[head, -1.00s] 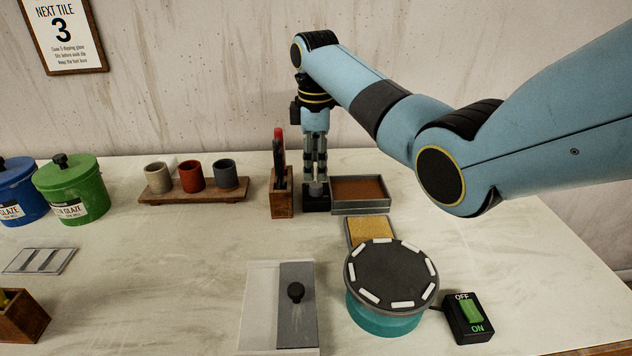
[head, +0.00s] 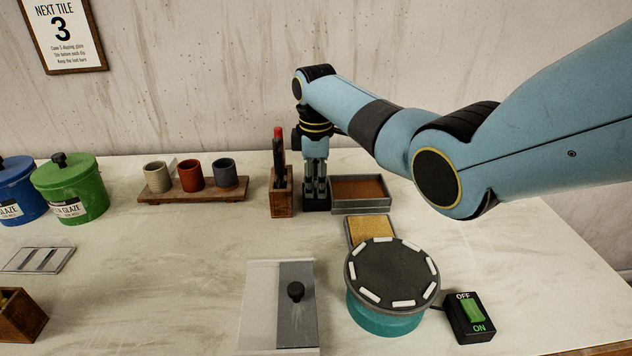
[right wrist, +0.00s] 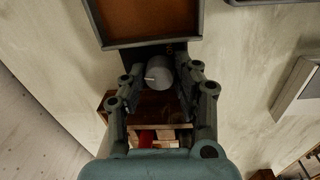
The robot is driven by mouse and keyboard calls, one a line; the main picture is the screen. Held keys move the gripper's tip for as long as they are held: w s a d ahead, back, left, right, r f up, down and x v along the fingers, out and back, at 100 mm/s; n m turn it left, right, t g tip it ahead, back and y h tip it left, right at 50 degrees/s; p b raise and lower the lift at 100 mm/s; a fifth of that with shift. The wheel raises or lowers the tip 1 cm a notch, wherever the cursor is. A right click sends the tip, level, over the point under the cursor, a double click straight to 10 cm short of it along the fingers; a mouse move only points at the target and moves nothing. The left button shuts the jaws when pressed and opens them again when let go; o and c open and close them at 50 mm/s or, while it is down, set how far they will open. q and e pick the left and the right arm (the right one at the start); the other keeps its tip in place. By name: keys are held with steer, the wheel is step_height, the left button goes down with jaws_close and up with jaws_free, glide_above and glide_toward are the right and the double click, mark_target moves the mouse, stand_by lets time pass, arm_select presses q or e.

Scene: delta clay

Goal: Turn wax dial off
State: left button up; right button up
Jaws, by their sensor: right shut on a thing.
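The wax dial is a grey round knob (right wrist: 160,74) with a pale pointer mark, on a small dark box beside the wax tray (right wrist: 150,43). In the head view the dark box (head: 317,205) stands between a wooden tool holder and the tray, and my gripper hides the knob. My right gripper (head: 315,185) points straight down over it. In the right wrist view its two fingers (right wrist: 163,85) stand on either side of the knob, shut on it. My left gripper is not in view.
The wooden holder (head: 282,205) with upright tools stands close left of my right gripper. The wax tray (head: 361,209) is close on the right. A banding wheel (head: 392,272), a yellow sponge tray (head: 370,231) and an on/off switch (head: 469,318) are nearer. Three cups (head: 190,176) stand left.

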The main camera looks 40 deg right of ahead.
jaws_close()
steer(key=shift+r+n+p, duration=0.2)
steer(key=shift+n+p, duration=0.4)
steer(key=shift+p, duration=0.1)
steer(key=shift+f+n+p, duration=0.2)
steer(key=shift+n+p, duration=0.25)
steer(key=shift+n, duration=0.45)
steer(key=o, duration=0.9)
jaws_free()
steer(key=shift+c, duration=0.2)
